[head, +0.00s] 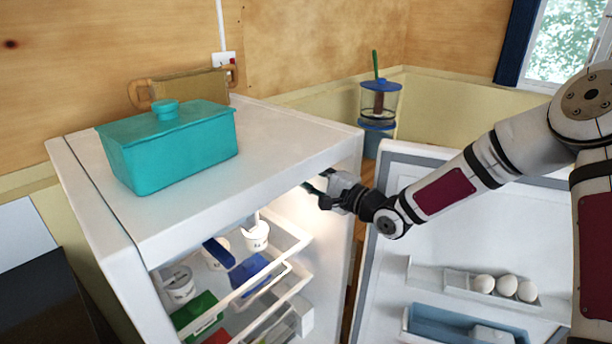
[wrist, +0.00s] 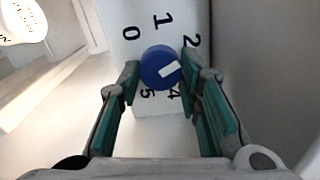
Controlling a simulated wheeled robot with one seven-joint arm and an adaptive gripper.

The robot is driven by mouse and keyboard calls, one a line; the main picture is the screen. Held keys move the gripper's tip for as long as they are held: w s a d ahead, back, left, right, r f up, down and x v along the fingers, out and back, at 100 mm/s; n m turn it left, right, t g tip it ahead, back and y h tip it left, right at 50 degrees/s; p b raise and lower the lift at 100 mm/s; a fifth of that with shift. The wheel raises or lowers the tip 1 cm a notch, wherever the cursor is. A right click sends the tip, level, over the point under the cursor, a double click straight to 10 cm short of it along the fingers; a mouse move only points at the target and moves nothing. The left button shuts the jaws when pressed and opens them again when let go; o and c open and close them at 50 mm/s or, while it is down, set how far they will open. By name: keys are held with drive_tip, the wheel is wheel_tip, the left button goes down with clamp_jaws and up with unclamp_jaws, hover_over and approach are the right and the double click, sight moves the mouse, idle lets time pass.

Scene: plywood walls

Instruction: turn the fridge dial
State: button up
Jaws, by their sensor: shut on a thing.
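The fridge dial (wrist: 154,74) is a round blue knob with a white pointer mark, set on a white panel with black numbers around it. The numbers 0, 1, 2, 4 and 5 show in the wrist view. The white mark lies toward the right, between the 2 and the 4. My gripper (wrist: 161,70) has its green-padded fingers on either side of the dial, shut on it. In the head view my gripper (head: 316,187) reaches inside the open fridge (head: 290,130), below its top edge; the dial is hidden there.
The fridge door (head: 470,230) stands open at the right, with eggs (head: 505,287) on its shelf. My arm passes over it. A teal lidded box (head: 175,150) stands on top.

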drive_tip(key=o, duration=1.2)
drive_tip(key=v, duration=1.2)
